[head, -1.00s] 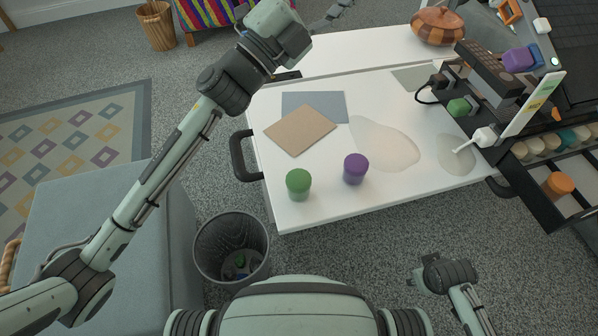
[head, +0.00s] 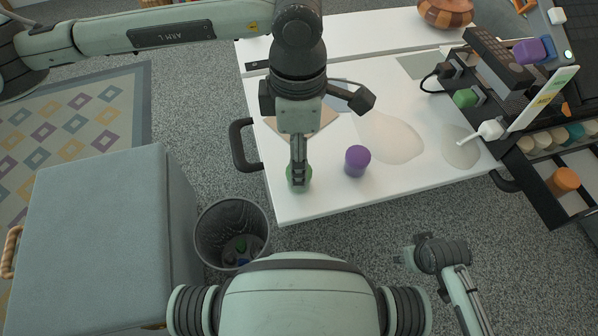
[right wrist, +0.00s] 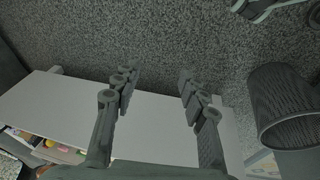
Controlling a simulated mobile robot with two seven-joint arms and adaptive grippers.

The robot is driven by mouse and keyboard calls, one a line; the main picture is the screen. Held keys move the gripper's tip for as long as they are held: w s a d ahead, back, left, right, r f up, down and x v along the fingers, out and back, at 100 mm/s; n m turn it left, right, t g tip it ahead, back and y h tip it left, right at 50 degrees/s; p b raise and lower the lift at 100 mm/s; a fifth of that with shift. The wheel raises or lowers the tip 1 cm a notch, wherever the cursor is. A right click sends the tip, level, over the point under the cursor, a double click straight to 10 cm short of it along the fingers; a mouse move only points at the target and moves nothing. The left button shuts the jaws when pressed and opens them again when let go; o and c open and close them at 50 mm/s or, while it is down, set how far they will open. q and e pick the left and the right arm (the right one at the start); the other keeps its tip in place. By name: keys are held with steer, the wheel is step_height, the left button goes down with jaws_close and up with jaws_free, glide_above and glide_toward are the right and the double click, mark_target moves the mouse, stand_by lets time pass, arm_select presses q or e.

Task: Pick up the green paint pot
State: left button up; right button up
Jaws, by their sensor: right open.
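The green paint pot (head: 306,178) stands upright near the front left corner of the white table (head: 375,192) in the head view. My left gripper (head: 299,180) is above and over the pot, covering its middle; whether its fingers touch it or are open I cannot tell. A purple paint pot (head: 357,161) stands just right of it. My right gripper (right wrist: 155,78) is open and empty in the right wrist view, with its two fingers apart. My right arm (head: 445,256) is in front of the table, away from the pots.
A mesh bin (head: 231,232) stands on the floor at the table's front left, beside a grey ottoman (head: 95,220). A dark rack (head: 535,190) with pots, including an orange pot (head: 563,181), is at the right. The table's front middle is clear.

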mark_target(297, 191)
arm_select(q)
steer(key=f, duration=0.3)
steer(key=f+p, duration=0.1)
steer(key=f, duration=0.1)
steer(key=shift+s+f, duration=0.1)
steer(key=shift+s, duration=0.2)
arm_select(e)
step_height(297, 191, down, 2)
steer(key=shift+s+f, duration=0.1)
steer(key=shift+s, duration=0.05)
arm_select(q)
steer(key=shift+c, duration=0.2)
steer(key=c, duration=1.1)
steer(key=shift+c, duration=0.2)
